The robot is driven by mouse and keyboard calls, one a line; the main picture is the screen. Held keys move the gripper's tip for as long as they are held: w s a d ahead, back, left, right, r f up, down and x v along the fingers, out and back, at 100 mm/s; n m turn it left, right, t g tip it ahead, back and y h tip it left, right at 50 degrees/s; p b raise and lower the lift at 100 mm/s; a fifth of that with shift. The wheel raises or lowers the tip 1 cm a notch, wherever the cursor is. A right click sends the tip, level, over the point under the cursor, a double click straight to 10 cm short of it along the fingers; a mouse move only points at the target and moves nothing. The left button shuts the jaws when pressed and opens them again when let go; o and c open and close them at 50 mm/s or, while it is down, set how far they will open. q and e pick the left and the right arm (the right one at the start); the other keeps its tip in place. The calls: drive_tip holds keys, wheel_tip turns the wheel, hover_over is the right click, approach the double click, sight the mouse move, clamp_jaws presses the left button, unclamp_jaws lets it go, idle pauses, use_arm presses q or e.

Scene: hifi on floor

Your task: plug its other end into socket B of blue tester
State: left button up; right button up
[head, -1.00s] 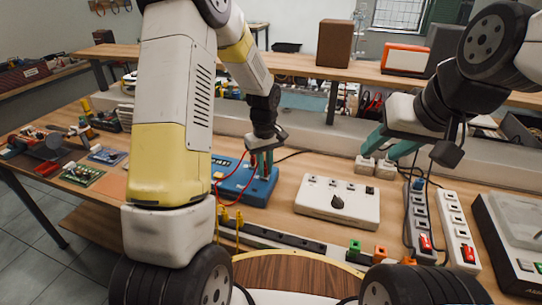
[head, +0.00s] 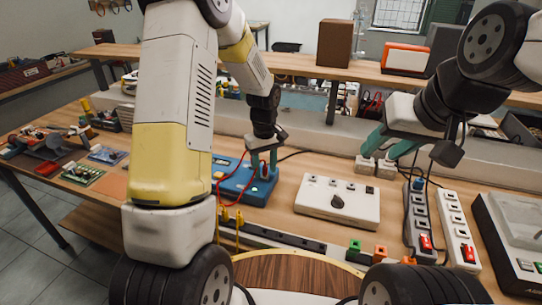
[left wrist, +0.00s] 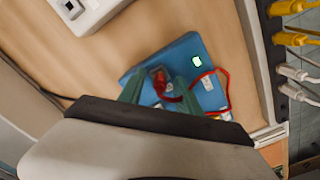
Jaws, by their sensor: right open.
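The blue tester (head: 232,183) lies on the bench, with a green light (left wrist: 197,61) lit on its top. A red plug (left wrist: 160,79) stands on the tester and appears seated in a socket. The socket's letter is not readable. A red cable (head: 218,178) loops over the tester and also shows in the left wrist view (left wrist: 222,78). My left gripper (head: 264,170) is over the tester, its green fingers apart on either side of the red plug. My right gripper (head: 384,148) is open and empty, above the bench at the right.
A white box with a dark knob (head: 337,205) stands right of the tester. Power strips (head: 455,225) with red switches lie further right. A long dark strip (head: 285,240) with yellow plugs runs along the front. Circuit boards (head: 83,175) lie at the left.

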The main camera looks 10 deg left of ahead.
use_arm(q)
wheel_tip(320, 180, up, 13)
idle(1.2)
drive_tip(key=shift+f, duration=0.1)
